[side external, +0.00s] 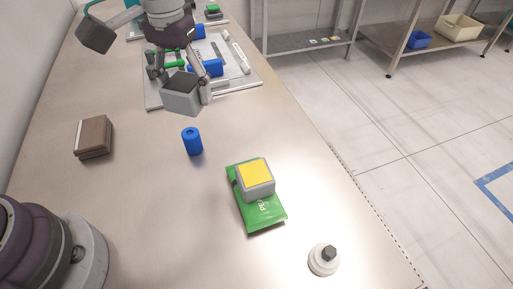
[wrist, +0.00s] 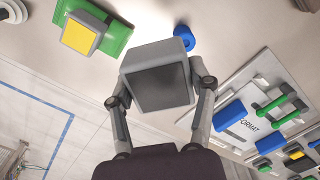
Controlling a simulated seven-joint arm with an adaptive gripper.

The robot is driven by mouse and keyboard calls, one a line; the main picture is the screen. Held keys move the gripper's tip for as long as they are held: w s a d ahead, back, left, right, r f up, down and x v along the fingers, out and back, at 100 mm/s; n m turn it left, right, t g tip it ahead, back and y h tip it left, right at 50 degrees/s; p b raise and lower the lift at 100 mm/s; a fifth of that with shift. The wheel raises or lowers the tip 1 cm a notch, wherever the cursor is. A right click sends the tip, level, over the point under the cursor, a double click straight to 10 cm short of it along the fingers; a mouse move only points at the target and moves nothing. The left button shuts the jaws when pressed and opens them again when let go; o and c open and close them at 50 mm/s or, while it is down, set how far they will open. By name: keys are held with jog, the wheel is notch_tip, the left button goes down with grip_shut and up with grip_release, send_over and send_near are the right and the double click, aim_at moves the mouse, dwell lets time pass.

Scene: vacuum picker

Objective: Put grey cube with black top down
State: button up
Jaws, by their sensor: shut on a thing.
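The grey cube with a dark top (side external: 182,92) is held by my gripper (side external: 180,80) above the table, in front of the white board. In the wrist view the cube (wrist: 158,80) sits between the two fingers of my gripper (wrist: 160,85), its dark face toward the camera. My gripper is shut on it. In the side view the cube looks slightly tilted, and its height above the table is hard to judge.
A blue cylinder (side external: 192,141) stands close by. A grey cube with a yellow top (side external: 255,178) rests on a green packet (side external: 262,212). A brown block (side external: 93,136), a white round piece with a black knob (side external: 323,259) and a white board (side external: 245,82) with parts are on the table (side external: 140,205).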

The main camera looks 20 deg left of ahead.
jog(key=s+d+m, duration=0.6)
jog(key=s+d, duration=0.2)
jog(key=d, duration=0.4)
jog(key=m, duration=0.4)
send_over(247, 286)
jog(key=f, duration=1.4)
jog(key=shift+s+d+f, duration=0.15)
jog(key=shift+s+f, duration=0.05)
jog(key=shift+f, duration=0.1)
jog(key=shift+f, duration=0.15)
jog(key=o, duration=1.2)
jog(key=shift+c, duration=0.2)
